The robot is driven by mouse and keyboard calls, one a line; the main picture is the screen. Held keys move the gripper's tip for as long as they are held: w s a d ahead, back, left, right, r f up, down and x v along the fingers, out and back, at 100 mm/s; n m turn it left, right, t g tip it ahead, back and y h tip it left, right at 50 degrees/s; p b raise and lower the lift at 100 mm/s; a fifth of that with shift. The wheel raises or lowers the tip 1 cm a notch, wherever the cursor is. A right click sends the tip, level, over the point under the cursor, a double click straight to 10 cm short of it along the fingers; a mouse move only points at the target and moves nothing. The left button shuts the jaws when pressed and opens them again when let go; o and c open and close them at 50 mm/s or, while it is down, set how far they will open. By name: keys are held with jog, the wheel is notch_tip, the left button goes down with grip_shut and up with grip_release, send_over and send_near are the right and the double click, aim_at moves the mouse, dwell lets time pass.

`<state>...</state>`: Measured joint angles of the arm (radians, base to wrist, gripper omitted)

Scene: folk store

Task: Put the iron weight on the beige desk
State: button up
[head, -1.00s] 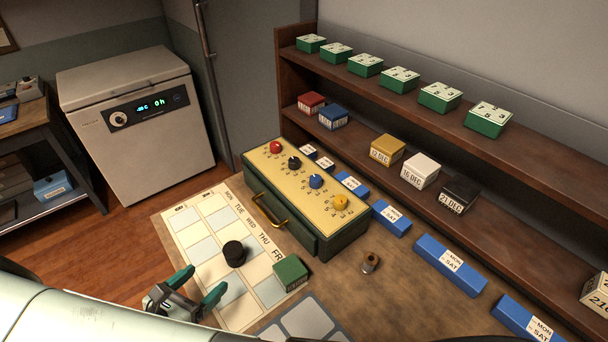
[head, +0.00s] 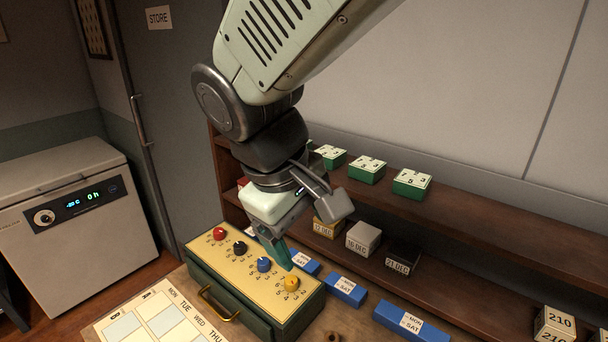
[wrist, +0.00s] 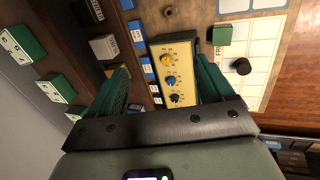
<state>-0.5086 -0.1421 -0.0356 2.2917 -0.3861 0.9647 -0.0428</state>
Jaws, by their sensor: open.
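A black round piece, likely the iron weight (wrist: 243,66), sits on the pale weekday calendar sheet in the wrist view. It is outside the current head view. A dark green box with a beige top and several coloured knobs, perhaps the beige desk (head: 228,258), stands on the brown table; its beige top (wrist: 187,93) also shows in the wrist view. My gripper (head: 290,248) is raised above the box's right part, partly hidden by its own body. Its green fingers (wrist: 160,68) are apart with nothing between them.
The weekday sheet (head: 152,322) lies left of the knobbed box. Blue weekday blocks (head: 345,289) line its right side. A brown shelf (head: 480,235) behind holds green boxes and dated blocks.

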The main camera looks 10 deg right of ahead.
jog(key=s+d+r+m+t+y, duration=0.2)
jog(key=s+d+r+m+t, duration=0.1)
jog(key=s+d+r+m, duration=0.3)
jog(key=s+d+m, duration=0.1)
jog(key=s+m, duration=0.1)
jog(key=shift+s+r+y, duration=0.3)
jog(key=shift+y, duration=0.1)
